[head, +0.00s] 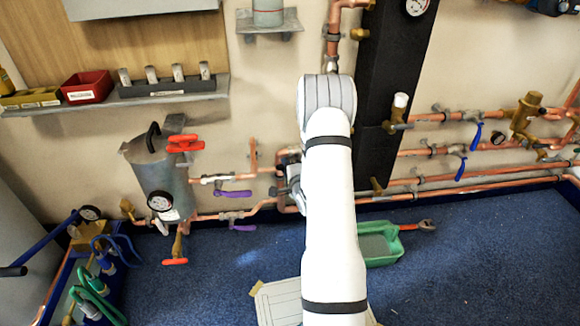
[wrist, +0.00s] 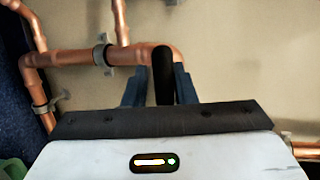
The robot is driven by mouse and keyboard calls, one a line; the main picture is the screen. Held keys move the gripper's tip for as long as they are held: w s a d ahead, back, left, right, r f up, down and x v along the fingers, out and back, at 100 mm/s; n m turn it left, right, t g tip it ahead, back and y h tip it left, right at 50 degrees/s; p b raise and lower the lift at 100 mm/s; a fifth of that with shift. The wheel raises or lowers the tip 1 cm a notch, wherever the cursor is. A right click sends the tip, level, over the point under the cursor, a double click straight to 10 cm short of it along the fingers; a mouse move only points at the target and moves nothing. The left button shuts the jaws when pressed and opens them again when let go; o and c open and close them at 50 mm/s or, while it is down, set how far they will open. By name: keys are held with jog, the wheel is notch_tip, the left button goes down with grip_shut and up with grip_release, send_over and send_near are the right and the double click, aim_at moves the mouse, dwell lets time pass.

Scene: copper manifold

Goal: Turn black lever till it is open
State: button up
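The black lever (wrist: 163,72) stands upright in the wrist view, in front of a horizontal copper pipe. The two dark fingers of my gripper (wrist: 158,88) are on either side of it. A narrow gap shows between the left finger and the lever; the right finger is close against it or overlaps it in view. I cannot tell if they touch. In the head view my gripper (head: 293,180) is beside the copper pipes at the wall, mostly hidden by my white arm, and the black lever is hidden there.
Purple levers (head: 235,194) are on the pipes to the left, and blue levers (head: 476,136) are to the right. A grey tank (head: 160,180) with a gauge stands at left. A green scoop (head: 380,243) lies on the blue floor. A black column (head: 392,75) rises behind my arm.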

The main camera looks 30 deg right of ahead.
jog(key=o, duration=0.3)
jog(key=p+v, duration=0.2)
jog(key=v, duration=0.6)
dwell(0.5)
